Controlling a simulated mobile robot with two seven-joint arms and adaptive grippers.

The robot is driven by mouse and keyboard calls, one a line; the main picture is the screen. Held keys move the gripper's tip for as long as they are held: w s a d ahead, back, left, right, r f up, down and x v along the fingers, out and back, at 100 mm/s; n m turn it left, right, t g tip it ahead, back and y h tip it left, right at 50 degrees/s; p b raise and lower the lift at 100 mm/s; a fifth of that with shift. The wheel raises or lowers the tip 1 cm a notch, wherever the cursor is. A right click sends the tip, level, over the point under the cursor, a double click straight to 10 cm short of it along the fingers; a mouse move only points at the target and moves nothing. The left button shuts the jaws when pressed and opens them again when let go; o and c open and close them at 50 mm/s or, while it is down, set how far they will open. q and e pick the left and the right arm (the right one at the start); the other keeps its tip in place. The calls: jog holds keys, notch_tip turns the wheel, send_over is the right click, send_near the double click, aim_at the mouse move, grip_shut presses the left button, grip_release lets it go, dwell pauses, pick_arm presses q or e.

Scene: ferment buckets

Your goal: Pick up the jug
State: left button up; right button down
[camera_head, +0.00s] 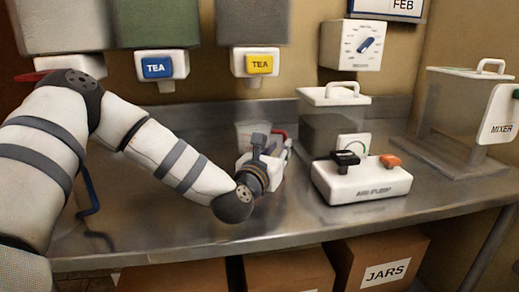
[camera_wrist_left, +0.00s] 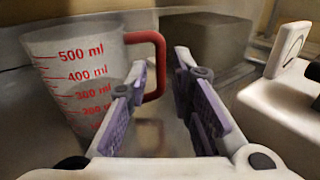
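The jug (camera_wrist_left: 85,85) is a clear measuring jug with red millilitre marks and a red handle (camera_wrist_left: 158,75). It stands upright on the steel counter at the left of the left wrist view. In the head view the jug (camera_head: 243,130) is partly hidden behind my left gripper (camera_head: 268,160). In the left wrist view my left gripper (camera_wrist_left: 161,65) is open, with purple pads facing each other. The handle appears between the fingertips in the picture; I cannot tell whether they touch it. My right gripper is not in view.
A white air pump (camera_head: 362,185) stands on the counter to the right. Behind it is a lidded clear container (camera_head: 333,125); a mixer tank (camera_head: 450,110) is at far right. Two tea taps (camera_head: 162,67) (camera_head: 255,63) hang above. The front counter is largely clear.

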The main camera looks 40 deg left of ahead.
pick_arm(q)
jog(key=x, duration=0.3)
jog(key=shift+f, duration=0.2)
jog(key=shift+s, duration=0.1)
grip_shut()
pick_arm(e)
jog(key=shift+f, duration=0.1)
pick_arm(q)
jog(key=shift+r, duration=0.1)
